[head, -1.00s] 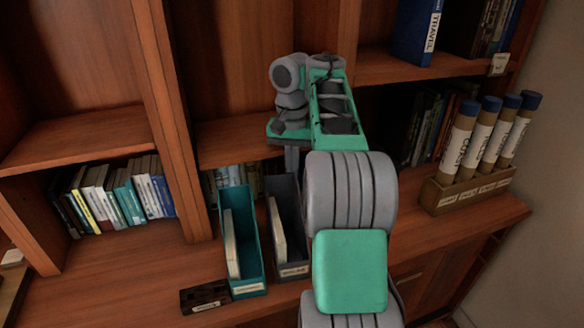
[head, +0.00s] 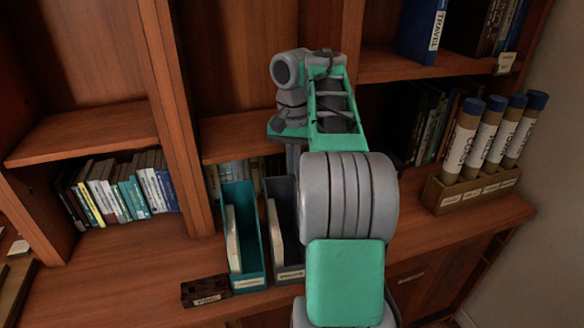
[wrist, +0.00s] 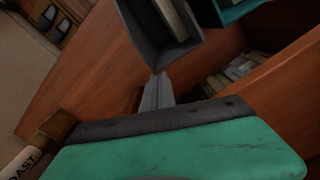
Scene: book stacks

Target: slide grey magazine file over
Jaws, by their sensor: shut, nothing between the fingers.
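The grey magazine file (head: 290,273) stands upright on the counter with a pale book or booklet inside. The teal magazine file (head: 249,282) stands just left of it, with only a narrow gap showing. My gripper (head: 292,172) is shut and empty, pointing down at the back of the grey file, where my arm hides part of the file's right side. In the wrist view my closed fingers (wrist: 158,78) meet the edge of the grey file (wrist: 148,42); they look to be touching it. A corner of the teal file (wrist: 232,10) shows at the top.
A wooden rack of blue-capped tubes (head: 472,188) stands at right. Upright dividers and shelf boards surround my arm.

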